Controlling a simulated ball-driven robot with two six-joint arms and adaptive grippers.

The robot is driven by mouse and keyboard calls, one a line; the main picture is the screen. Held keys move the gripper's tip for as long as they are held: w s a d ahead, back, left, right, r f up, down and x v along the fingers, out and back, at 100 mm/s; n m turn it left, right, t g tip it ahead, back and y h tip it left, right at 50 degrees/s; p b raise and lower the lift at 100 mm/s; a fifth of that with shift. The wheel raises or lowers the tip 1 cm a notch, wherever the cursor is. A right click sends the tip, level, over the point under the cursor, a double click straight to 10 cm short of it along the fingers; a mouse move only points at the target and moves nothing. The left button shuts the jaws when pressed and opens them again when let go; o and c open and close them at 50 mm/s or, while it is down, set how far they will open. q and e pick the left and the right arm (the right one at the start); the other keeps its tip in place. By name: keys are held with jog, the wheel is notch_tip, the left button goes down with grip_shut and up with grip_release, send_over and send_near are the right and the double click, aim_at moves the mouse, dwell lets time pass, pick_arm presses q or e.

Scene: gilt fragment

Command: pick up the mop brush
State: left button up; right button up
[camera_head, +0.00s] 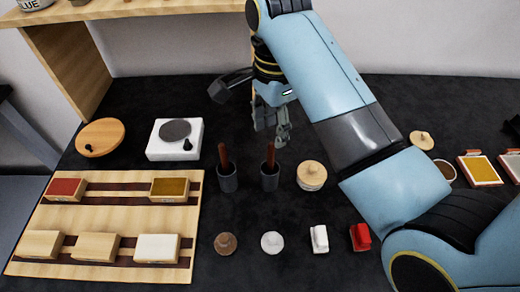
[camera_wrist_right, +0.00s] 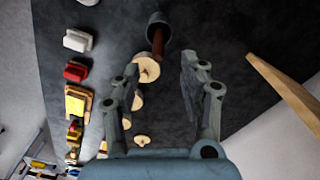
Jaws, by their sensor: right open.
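Two brushes with reddish-brown handles stand upright in dark cups on the black table. The left brush (camera_head: 223,155) is in the left cup (camera_head: 228,181), and the right brush (camera_head: 269,157) is in the right cup (camera_head: 269,180). Their bristles are hidden, so I cannot tell which is the mop brush. My right gripper (camera_head: 272,130) is open and empty, behind and above the right cup in the head view. In the right wrist view its open fingers (camera_wrist_right: 160,70) frame a brown handle (camera_wrist_right: 157,42) in a dark cup (camera_wrist_right: 158,18), apart from it. My left gripper is out of view.
A round wooden lidded pot (camera_head: 312,175) stands right of the cups. A white box with a grey disc (camera_head: 174,140) and a wooden disc (camera_head: 101,137) lie left. A wooden tray (camera_head: 50,220) holds several blocks. Stamps and small knobs line the front.

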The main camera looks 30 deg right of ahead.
aim_at(273, 144)
jog(key=f, duration=0.4)
jog(key=shift+s, duration=0.4)
jog(key=shift+w+f, duration=0.1)
jog(key=shift+f, duration=0.15)
notch_tip(273, 144, down, 4)
jog(key=shift+w+a+f+p, duration=0.15)
jog(key=shift+f+p, duration=0.05)
jog(key=shift+p, duration=0.6)
jog(key=shift+f, duration=0.5)
jog(key=c, duration=0.5)
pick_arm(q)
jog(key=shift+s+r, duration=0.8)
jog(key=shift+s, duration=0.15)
pick_arm(e)
grip_shut()
